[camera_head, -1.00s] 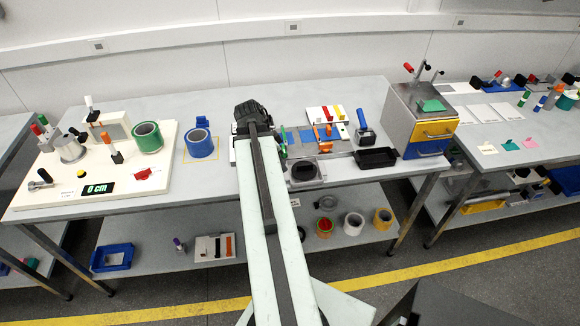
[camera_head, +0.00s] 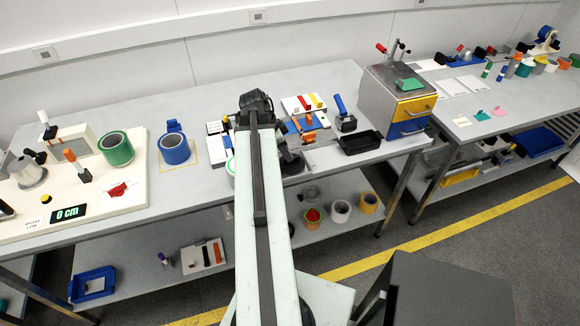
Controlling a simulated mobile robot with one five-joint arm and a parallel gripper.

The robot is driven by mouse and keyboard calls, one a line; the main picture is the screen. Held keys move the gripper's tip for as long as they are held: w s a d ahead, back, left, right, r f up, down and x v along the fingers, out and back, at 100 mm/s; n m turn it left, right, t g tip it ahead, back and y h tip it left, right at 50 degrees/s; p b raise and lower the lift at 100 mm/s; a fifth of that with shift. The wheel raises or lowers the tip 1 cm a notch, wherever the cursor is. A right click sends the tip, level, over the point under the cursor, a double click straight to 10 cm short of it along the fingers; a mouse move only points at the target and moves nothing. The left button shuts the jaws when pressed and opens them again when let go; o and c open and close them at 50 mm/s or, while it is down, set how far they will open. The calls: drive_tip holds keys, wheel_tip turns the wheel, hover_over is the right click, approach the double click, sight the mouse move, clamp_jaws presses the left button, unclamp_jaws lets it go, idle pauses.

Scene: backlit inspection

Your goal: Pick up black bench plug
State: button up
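My arm stretches forward over the middle table, and my black gripper (camera_head: 256,103) is at its far end. The gripper faces away, its fingers are hidden, and I cannot see whether it holds anything. A dark round piece (camera_head: 291,163) sits just right of my arm on the table, partly hidden by it. It may be the black bench plug, but I cannot tell for sure. My gripper is farther back and a little left of this piece, apart from it in the picture.
A black tray (camera_head: 359,143) and a metal cabinet with yellow and blue drawers (camera_head: 397,100) stand to the right. A blue roll (camera_head: 174,149) and a green roll (camera_head: 116,149) stand left. A blue-handled tool (camera_head: 344,115) stands near the tray. A lower shelf holds several rolls.

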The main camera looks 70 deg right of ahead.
sight(291, 163)
drive_tip(key=b+x, duration=0.2)
drive_tip(key=x, duration=0.1)
drive_tip(key=b+x, duration=0.1)
drive_tip(key=shift+w+d+f+b, duration=0.2)
drive_tip(key=shift+d+f+b, duration=0.1)
drive_tip(key=shift+f, duration=0.1)
drive_tip(key=shift+r, duration=0.2)
clamp_jaws()
